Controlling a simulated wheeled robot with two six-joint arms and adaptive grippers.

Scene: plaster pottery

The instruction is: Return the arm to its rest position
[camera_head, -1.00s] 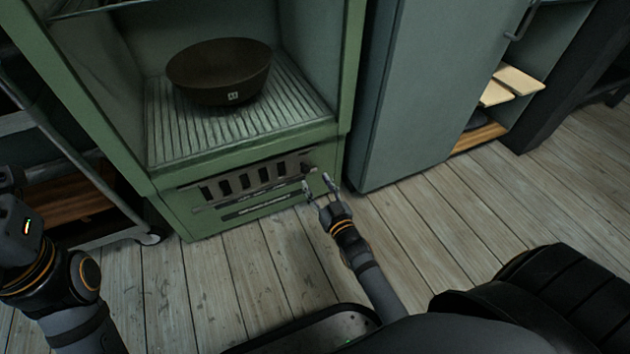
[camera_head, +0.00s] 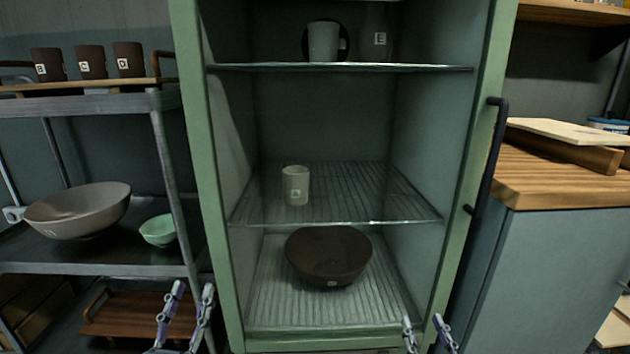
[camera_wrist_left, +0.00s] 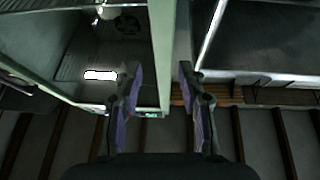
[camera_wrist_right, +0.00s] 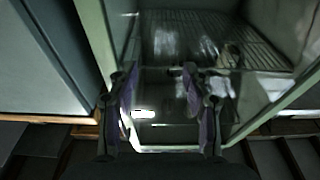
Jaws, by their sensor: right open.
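My left gripper (camera_head: 187,308) is at the bottom of the head view, in front of the cart and left of the green cabinet's frame. Its two fingers stand apart with nothing between them, as the left wrist view (camera_wrist_left: 158,85) also shows. My right gripper (camera_head: 428,335) is at the bottom edge of the head view, before the cabinet's lower right corner. Its fingers are apart and empty in the right wrist view (camera_wrist_right: 157,90). Both arms are mostly below the head view.
The open green cabinet (camera_head: 198,170) holds a dark bowl (camera_head: 328,258) at the bottom, a pale cup (camera_head: 295,186) on the middle shelf and cups above. A cart (camera_head: 158,130) with bowls and dark cups stands left. A wooden-topped counter (camera_head: 560,180) stands right.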

